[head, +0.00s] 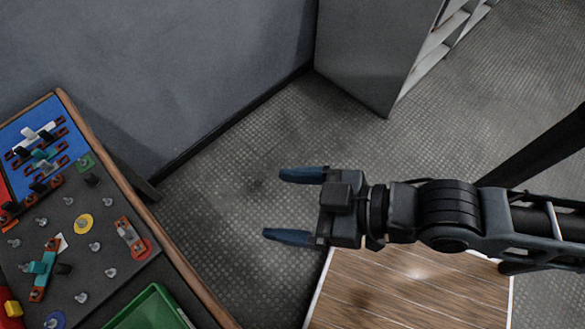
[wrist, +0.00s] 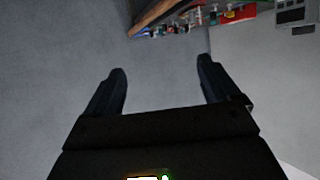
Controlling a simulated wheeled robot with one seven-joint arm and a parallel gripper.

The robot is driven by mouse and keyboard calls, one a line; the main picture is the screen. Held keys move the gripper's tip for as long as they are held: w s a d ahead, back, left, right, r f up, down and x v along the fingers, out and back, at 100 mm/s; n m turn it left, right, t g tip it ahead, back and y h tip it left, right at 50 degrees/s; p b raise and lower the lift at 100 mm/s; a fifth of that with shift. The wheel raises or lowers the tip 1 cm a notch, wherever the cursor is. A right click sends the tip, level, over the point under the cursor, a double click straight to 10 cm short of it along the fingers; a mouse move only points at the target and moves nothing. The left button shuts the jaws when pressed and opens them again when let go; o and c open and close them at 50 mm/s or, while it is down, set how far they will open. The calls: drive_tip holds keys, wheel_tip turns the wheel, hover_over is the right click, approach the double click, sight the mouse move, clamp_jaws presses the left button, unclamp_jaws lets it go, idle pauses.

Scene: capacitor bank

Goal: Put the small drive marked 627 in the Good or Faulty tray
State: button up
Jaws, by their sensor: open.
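My gripper (head: 276,206) is open and empty in the head view, held over bare floor to the right of the workbench. Its two blue fingers point left and are apart. The fingers also show in the wrist view (wrist: 163,80), with nothing between them. A green tray (head: 152,309) lies at the bench's near edge, partly cut off by the frame; I see no label on it. I cannot pick out a drive marked 627; no number is readable in either view.
The workbench (head: 119,261) at left carries several terminals, a teal part (head: 42,270) and a blue panel (head: 36,140). A grey cabinet (head: 372,50) stands at the back. A wooden surface (head: 410,292) lies below my arm. Open floor lies between bench and cabinet.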

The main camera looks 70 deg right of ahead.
drive_tip(key=s+d+r+h, duration=0.1)
drive_tip(key=s+d+r, duration=0.1)
drive_tip(key=s, duration=0.1)
drive_tip(key=s+d+r+m+t+h, duration=0.1)
drive_tip(key=s+r, duration=0.2)
drive_tip(key=s, duration=0.1)
drive_tip(key=shift+s+d+m, duration=0.3)
drive_tip(key=shift+d, duration=0.1)
idle(0.7)
